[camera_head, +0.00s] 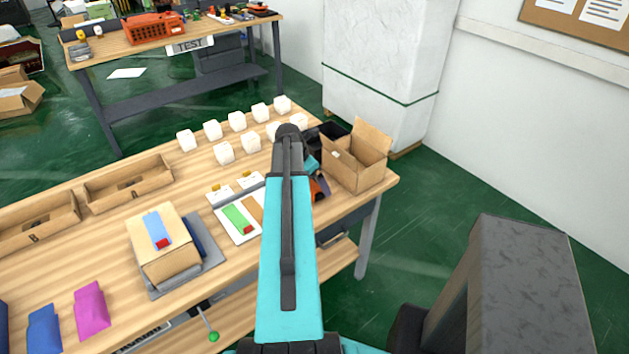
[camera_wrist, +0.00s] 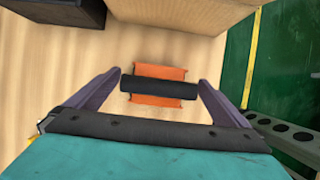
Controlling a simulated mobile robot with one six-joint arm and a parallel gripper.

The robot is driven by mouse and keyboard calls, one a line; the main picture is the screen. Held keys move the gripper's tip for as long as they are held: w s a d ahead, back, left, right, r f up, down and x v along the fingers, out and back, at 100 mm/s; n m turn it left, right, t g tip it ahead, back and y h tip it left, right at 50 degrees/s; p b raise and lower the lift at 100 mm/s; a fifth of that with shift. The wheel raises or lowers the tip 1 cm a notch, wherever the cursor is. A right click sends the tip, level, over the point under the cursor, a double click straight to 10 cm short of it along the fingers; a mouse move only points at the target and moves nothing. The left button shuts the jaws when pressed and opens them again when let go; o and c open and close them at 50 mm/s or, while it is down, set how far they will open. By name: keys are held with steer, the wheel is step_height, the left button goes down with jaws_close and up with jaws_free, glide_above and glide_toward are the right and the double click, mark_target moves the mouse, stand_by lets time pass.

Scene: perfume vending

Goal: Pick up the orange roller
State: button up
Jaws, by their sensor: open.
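The orange roller (camera_wrist: 160,72) lies on the wooden table in the wrist view, an orange body with a black cylinder across it. My gripper (camera_wrist: 160,84) is open, with one dark purple finger to the left of the roller and one to its right. The ends of the black cylinder are close to the fingers; I cannot tell whether they touch. In the head view a bit of orange (camera_head: 316,190) shows beside my teal arm, which hides most of that spot.
An open cardboard box (camera_head: 352,170) stands at the table's right corner, just beyond the roller in the wrist view (camera_wrist: 185,12). A black bin (camera_wrist: 62,10) is beside it. Several white cubes (camera_head: 224,153) stand at the back. The table's edge and green floor (camera_wrist: 285,60) are at right.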

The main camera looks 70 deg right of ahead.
steer(key=shift+c, duration=0.3)
steer(key=c, duration=0.6)
steer(key=shift+c, duration=0.2)
steer(key=shift+r, duration=0.15)
steer(key=shift+r+b, duration=0.9)
steer(key=shift+r, duration=0.75)
steer(key=s+a+b, duration=0.3)
steer(key=a+b, duration=0.8)
steer(key=a, duration=0.2)
steer(key=shift+r+b, duration=0.3)
steer(key=shift+r, duration=0.15)
steer(key=a+b, duration=0.1)
steer(key=b, duration=0.3)
steer(key=shift+s, duration=0.15)
